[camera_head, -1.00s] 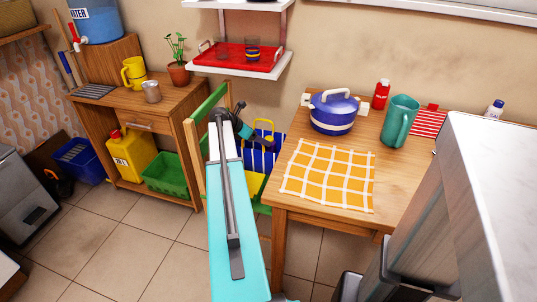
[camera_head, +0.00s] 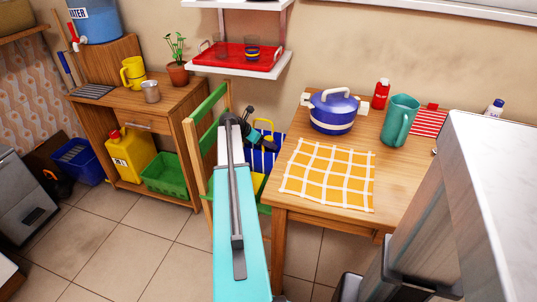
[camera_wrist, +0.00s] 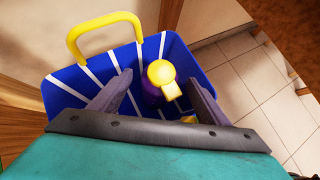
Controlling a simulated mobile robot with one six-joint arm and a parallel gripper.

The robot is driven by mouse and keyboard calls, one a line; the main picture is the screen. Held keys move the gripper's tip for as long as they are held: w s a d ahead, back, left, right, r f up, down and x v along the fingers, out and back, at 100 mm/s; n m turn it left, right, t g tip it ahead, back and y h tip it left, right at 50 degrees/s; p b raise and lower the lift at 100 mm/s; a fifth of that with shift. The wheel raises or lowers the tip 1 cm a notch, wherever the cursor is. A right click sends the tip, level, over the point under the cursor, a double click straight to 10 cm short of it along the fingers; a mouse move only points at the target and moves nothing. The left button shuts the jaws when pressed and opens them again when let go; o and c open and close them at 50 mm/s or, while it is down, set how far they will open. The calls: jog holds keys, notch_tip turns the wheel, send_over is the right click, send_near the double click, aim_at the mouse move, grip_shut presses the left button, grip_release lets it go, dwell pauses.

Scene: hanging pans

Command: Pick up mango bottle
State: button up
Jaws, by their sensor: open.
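A small bottle with a round yellow top (camera_wrist: 161,73) and a dark purple body (camera_wrist: 152,91) is inside the blue striped basket (camera_wrist: 65,92) in the wrist view. It may be the mango bottle; no label shows. My gripper (camera_wrist: 160,80) is open, with one finger left and one right of the bottle in the picture. The bottle looks between or just beyond the fingertips; contact cannot be told. In the head view, my gripper (camera_head: 251,132) is small and dark above the basket (camera_head: 264,158), partly hiding its contents.
The basket's yellow handle (camera_wrist: 103,33) arches at its far left. A wooden table (camera_head: 284,200) with a checked cloth (camera_head: 328,174) stands close right of my arm. Tiled floor (camera_head: 95,240) is open at left.

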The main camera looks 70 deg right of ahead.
dwell(0.5)
jog(key=c, duration=1.5)
jog(key=shift+o, duration=0.2)
jog(key=shift+r+p, duration=0.55)
jog(key=shift+r, duration=4.45)
